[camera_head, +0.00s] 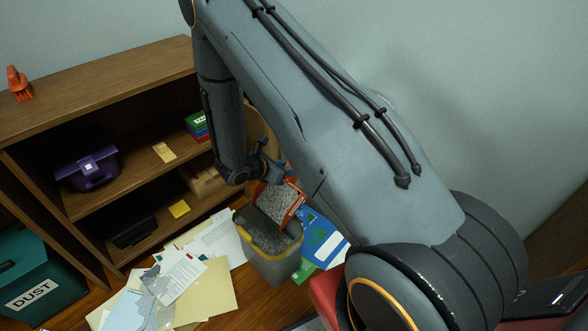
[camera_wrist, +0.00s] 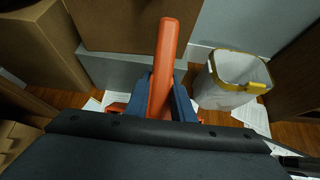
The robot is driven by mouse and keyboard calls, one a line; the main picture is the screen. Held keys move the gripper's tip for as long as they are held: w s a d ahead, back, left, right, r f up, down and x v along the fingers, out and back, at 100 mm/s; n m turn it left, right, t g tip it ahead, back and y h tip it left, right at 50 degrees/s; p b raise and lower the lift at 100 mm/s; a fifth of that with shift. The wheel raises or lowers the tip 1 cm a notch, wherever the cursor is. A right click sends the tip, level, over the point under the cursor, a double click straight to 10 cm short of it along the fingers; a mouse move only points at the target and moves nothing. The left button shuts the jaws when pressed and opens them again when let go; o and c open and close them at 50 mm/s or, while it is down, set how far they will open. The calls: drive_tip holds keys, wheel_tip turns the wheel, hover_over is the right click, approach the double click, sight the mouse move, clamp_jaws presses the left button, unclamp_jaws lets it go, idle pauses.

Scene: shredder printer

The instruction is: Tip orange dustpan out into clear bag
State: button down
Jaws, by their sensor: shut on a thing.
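The orange dustpan (camera_head: 295,208) is in my gripper (camera_head: 272,168). In the head view its pan holds grey speckled scraps and looks tilted. In the wrist view the dark blue fingers of my gripper (camera_wrist: 170,98) are shut around its orange handle (camera_wrist: 166,60); my wrist hides most of the pan. A pale container with a yellow rim (camera_head: 268,262), likely the clear bag, stands upright on the floor, just below the pan in the head view. Grey speckled matter shows at its mouth. It is also at right in the wrist view (camera_wrist: 226,98). Touching or apart, I cannot tell.
A wooden shelf (camera_head: 120,75) stands at left, with a purple bin (camera_head: 88,170) and a small orange object (camera_head: 19,84) on it. A teal DUST box (camera_head: 38,278) is below. Papers (camera_head: 180,275) and a blue packet (camera_head: 322,240) lie around the yellow-rimmed container.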

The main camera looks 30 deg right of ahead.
drive_tip(key=s+a+r+t+h+b, duration=0.2)
drive_tip(key=a+h, duration=0.4)
drive_tip(key=a, duration=0.3)
drive_tip(key=shift+s+r+b, duration=0.45)
drive_tip(key=shift+r+b, duration=0.15)
drive_tip(key=shift+r, duration=0.7)
drive_tip(key=shift+a, duration=0.15)
drive_tip(key=shift+s+a+t+h+b, duration=0.15)
drive_tip(key=shift+s+a+h+b, duration=0.1)
drive_tip(key=shift+a+h+b, duration=0.4)
drive_tip(key=shift+s+a+t+h+b, duration=0.1)
drive_tip(key=shift+s+a+h+b, duration=0.15)
drive_tip(key=shift+a+b, duration=0.45)
drive_tip(key=shift+s+a+t+h+b, duration=0.15)
drive_tip(key=shift+s+a+h+b, duration=0.2)
drive_tip(key=shift+a, duration=0.65)
drive_tip(key=shift+w+d, duration=0.1)
